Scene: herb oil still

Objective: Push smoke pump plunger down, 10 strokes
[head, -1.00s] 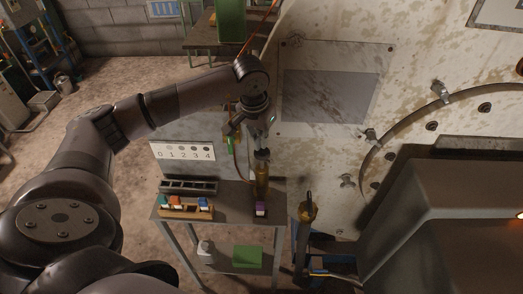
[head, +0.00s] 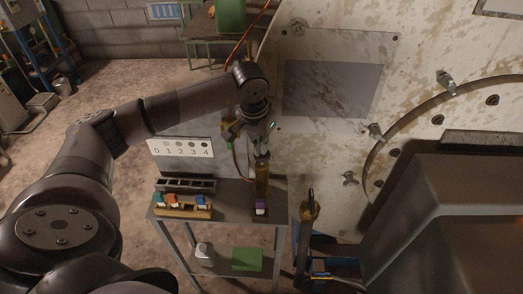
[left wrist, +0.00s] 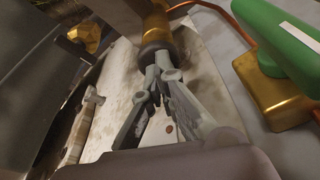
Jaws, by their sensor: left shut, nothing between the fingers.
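The smoke pump (head: 262,180) is a brass-coloured upright cylinder on the small metal table, with a dark top where the plunger is. It also shows in the left wrist view (left wrist: 156,27), at the top centre. My left gripper (head: 262,151) is right above the pump, pointing down. In the left wrist view its fingertips (left wrist: 158,72) are together with nothing between them, against or very close to the dark end of the pump. Contact is hard to confirm. My right gripper is not in view.
A 0-to-4 spot card (head: 182,148) stands behind the table (head: 233,207), left of the pump. A rack (head: 183,207) holds coloured items. A green handle (left wrist: 290,32) on a brass fitting is close beside the gripper. A dark post with a brass top (head: 308,212) stands right.

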